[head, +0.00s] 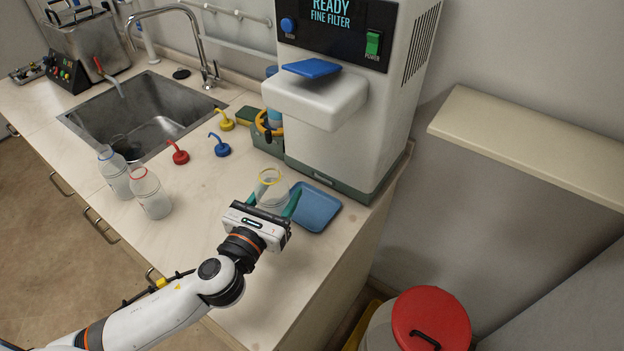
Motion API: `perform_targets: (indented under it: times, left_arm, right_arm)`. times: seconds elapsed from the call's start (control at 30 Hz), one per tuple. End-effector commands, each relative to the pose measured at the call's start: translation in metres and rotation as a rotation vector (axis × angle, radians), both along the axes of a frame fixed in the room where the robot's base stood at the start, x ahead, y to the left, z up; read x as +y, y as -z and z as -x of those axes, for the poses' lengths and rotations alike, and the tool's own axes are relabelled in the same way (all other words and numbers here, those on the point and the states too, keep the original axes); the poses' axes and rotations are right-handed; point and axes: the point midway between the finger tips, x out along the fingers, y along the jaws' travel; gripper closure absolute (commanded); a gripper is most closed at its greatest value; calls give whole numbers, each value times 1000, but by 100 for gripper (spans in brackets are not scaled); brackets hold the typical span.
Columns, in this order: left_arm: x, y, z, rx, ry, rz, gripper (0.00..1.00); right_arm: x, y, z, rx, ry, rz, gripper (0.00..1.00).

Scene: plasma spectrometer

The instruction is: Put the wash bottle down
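A clear wash bottle with a yellow neck ring (271,182) is open at the top and stands upright in front of the white spectrometer. My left gripper (272,200) has its green fingers on either side of this bottle and appears shut on it. The gripper body hides the bottle's lower part, so I cannot tell whether it touches the counter. Two more clear bottles, one with a blue ring (115,175) and one with a red ring (150,194), stand to the left. My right gripper is not in view.
Red (178,153), blue (220,147) and yellow (223,121) spout caps lie on the counter (215,190). A blue tray (318,209) is right of the held bottle. The spectrometer (345,130) stands behind, the sink (150,122) at left. Counter between the bottles and gripper is clear.

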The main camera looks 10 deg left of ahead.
Motion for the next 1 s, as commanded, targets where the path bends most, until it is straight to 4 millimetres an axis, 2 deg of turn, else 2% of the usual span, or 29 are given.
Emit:
perform_targets:
  times: [0.03,0.2,0.43,0.47,0.5,0.67,0.9,1.0]
  left_arm:
    - [-6,-5,-15,-4,-1,5,76]
    - [-24,-5,-56,-3,1,4,76]
    - [-43,-2,-103,-2,0,2,76]
    - [-44,-1,-106,-1,1,2,76]
    - [-43,12,-103,5,1,2,76]
    - [-43,23,-102,1,1,1,76]
    - [-42,62,-102,3,-1,3,76]
    - [-43,69,-104,1,-1,3,76]
  right_arm:
    - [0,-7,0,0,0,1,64]
    - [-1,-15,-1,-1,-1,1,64]
    - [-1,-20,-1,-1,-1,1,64]
    - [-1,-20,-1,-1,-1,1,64]
    - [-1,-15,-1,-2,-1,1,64]
    - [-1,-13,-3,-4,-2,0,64]
    - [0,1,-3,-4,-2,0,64]
    - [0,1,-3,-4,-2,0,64]
